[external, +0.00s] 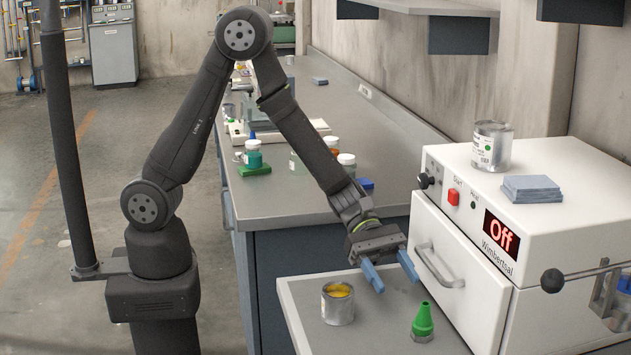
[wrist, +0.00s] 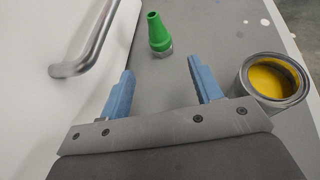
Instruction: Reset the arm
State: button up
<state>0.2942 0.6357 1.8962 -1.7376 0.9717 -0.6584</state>
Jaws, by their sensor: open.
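My gripper (external: 391,279) has two blue fingers, spread apart with nothing between them. It hangs above the grey tabletop (external: 385,325) in front of the white machine. My gripper also shows in the wrist view (wrist: 165,90), with the green cone-shaped nozzle (wrist: 158,32) beyond its fingertips. In the external view the green nozzle (external: 422,322) stands upright to the right of my gripper. An open can of yellow paint (external: 338,306) stands to the left of my gripper; in the wrist view the can (wrist: 273,80) is beside the right finger.
The white machine (external: 470,240) has a drawer handle (external: 437,266) close to my gripper, and its display reads "Off". A closed can (external: 491,146) and blue-grey pads (external: 531,189) sit on top. Several jars stand on the bench (external: 290,205) behind. The left floor is open.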

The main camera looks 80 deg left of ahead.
aim_at(419, 313)
jog(key=shift+d, duration=0.1)
jog(key=x, duration=1.2)
jog(key=shift+f, duration=0.2)
jog(key=shift+s+a+r, duration=0.1)
jog(key=shift+a+r, duration=0.75)
jog(key=shift+r, duration=0.2)
jog(key=shift+s+a+f, duration=0.1)
jog(key=shift+s+a, duration=0.05)
jog(key=shift+a, duration=0.55)
